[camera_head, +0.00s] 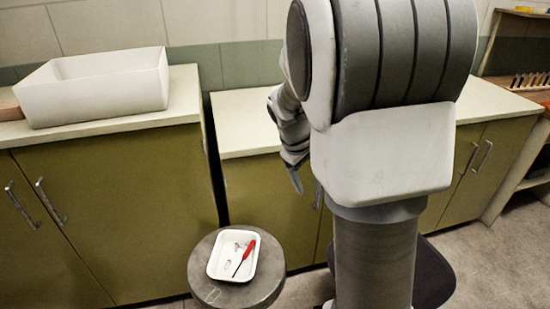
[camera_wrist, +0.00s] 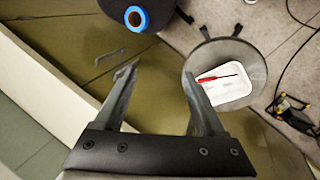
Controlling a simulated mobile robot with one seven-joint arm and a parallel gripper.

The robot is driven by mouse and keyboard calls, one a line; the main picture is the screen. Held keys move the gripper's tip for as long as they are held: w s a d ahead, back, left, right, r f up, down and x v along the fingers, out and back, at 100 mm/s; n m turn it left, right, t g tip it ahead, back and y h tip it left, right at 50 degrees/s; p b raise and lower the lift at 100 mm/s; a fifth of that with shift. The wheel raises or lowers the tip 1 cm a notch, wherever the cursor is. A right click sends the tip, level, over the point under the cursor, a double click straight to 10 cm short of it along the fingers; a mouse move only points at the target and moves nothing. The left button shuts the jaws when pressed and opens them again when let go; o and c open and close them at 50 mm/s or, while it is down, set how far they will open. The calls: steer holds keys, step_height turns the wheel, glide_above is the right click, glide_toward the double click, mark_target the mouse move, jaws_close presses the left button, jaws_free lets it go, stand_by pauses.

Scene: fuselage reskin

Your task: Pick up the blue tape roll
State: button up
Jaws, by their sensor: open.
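I cannot make out the roll in the head view. My gripper (camera_wrist: 159,72) is open and empty, its two fingers wide apart. In the wrist picture the roll is above and left of the fingertips, clear of both. In the head view my gripper (camera_head: 306,186) shows only partly beside my arm, in front of the cabinets.
A round grey stool (camera_head: 203,277) bears a white tray (camera_head: 217,275) with a red screwdriver (camera_head: 243,257) and small clear items. A white basin (camera_head: 95,90) stands on the left counter (camera_head: 180,105). A yellow-black object (camera_wrist: 292,112) and a dark cable (camera_wrist: 293,55) lie on the floor.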

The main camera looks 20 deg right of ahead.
steer(key=w+d+f+n+h+b, duration=0.3)
steer(key=d+f, duration=0.5)
steer(key=f, duration=0.7)
steer(key=w+d+f+n+h+b, duration=0.3)
steer(key=w+d+f+n+b, duration=0.2)
steer(key=f, duration=1)
steer(key=w+d+f+n+h+b, duration=0.3)
steer(key=d+f+n, duration=0.4)
steer(key=d+f, duration=0.4)
steer(key=shift+w+d+f+b, duration=0.15)
steer(key=shift+f+b, duration=0.2)
steer(key=shift+f, duration=0.4)
steer(key=shift+w+f+b, duration=0.2)
steer(key=shift+f+b, duration=0.15)
steer(key=shift+f, duration=0.4)
steer(key=shift+w+d+f+b, duration=0.15)
steer(key=shift+f+b, duration=0.2)
steer(key=shift+f, duration=0.4)
steer(key=shift+w+b+x, duration=0.1)
steer(key=shift+b+x, duration=0.6)
steer(key=shift+x, duration=0.65)
steer(key=shift+w+b+x, duration=0.15)
steer(key=shift+b+x, duration=0.5)
steer(key=shift+x, duration=0.7)
steer(key=shift+r, duration=0.2)
jaws_close()
